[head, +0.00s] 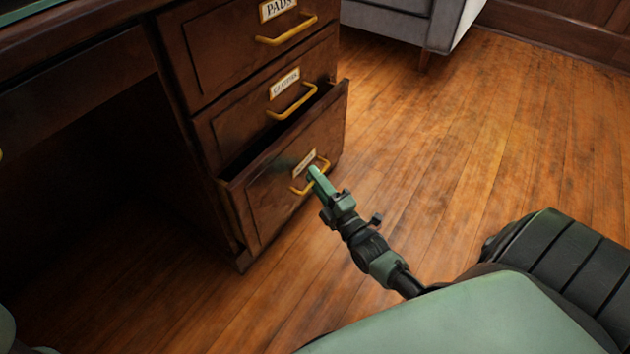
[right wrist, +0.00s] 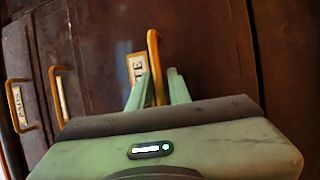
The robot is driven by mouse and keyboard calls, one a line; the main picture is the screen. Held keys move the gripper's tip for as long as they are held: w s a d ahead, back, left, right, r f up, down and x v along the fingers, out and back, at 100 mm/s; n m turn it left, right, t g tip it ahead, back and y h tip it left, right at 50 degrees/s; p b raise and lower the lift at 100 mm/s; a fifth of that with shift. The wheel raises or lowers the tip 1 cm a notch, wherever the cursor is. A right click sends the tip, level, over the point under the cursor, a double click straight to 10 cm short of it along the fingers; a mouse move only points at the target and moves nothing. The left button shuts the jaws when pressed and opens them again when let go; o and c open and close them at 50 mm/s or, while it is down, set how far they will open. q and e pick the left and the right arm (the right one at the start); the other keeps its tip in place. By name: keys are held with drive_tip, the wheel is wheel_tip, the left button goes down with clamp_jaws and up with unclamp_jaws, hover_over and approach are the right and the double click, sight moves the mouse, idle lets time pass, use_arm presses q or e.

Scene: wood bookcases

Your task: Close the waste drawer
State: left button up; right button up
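The bottom drawer (head: 268,203) of the dark wood desk is pulled out, with a dark gap above its front. It has a brass handle (head: 324,163) and a small label; in the right wrist view the visible end of the label (right wrist: 137,68) reads "TE". My right gripper (head: 314,175) is at this handle. In the right wrist view its two green fingers (right wrist: 160,88) stand apart with the brass handle (right wrist: 154,50) between them, closer to the left finger. Whether they touch it I cannot tell. My left gripper is not in view.
Two drawers above, the top one (head: 225,50) labelled "PADS" and the middle one (head: 245,112), look shut. The desk's knee space (head: 90,190) is to the left. A grey seat (head: 405,25) stands at the back. The wooden floor (head: 500,140) to the right is clear.

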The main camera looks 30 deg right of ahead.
drive_tip(key=shift+w, duration=0.1)
clamp_jaws()
idle(1.3)
